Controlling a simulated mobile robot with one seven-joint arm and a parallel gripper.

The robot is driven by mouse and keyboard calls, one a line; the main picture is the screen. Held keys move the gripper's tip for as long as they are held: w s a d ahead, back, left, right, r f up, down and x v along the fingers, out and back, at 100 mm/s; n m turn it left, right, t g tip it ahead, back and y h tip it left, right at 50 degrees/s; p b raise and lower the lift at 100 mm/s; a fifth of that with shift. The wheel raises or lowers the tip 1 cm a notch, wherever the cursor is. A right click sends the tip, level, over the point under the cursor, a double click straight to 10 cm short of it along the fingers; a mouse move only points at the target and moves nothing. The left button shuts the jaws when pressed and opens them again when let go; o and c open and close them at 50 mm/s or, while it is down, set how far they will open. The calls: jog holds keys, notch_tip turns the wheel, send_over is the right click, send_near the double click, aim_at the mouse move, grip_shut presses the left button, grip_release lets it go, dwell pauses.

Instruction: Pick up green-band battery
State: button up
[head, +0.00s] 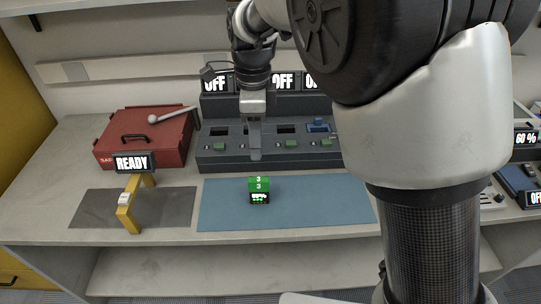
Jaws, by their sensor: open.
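A small block with a green top marked "3" and a dark front with green marks (260,191) stands on the blue mat (320,213). It is the most plainly green loose item, but I cannot tell for certain that it is the green-band battery. My gripper (255,158) is open and points down in front of the dark charger (215,160), above and behind the block and apart from it. The finger gap is too small to make out. Nothing shows between the fingers.
The charger has several slots, green tags and "OFF" displays; a blue item (318,126) sits at its right. A red case (145,140) and a yellow stand (130,207) with a "READY" sign are left. My arm hides much of the right side. The mat around the block is clear.

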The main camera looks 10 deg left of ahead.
aim_at(259, 179)
notch_tip(259, 179, down, 10)
jog(key=shift+f+b, duration=0.2)
jog(key=shift+b, duration=0.5)
jog(key=shift+w+f+b, duration=0.15)
jog(key=shift+f+b, duration=0.35)
jog(key=shift+f, duration=2.6)
grip_shut()
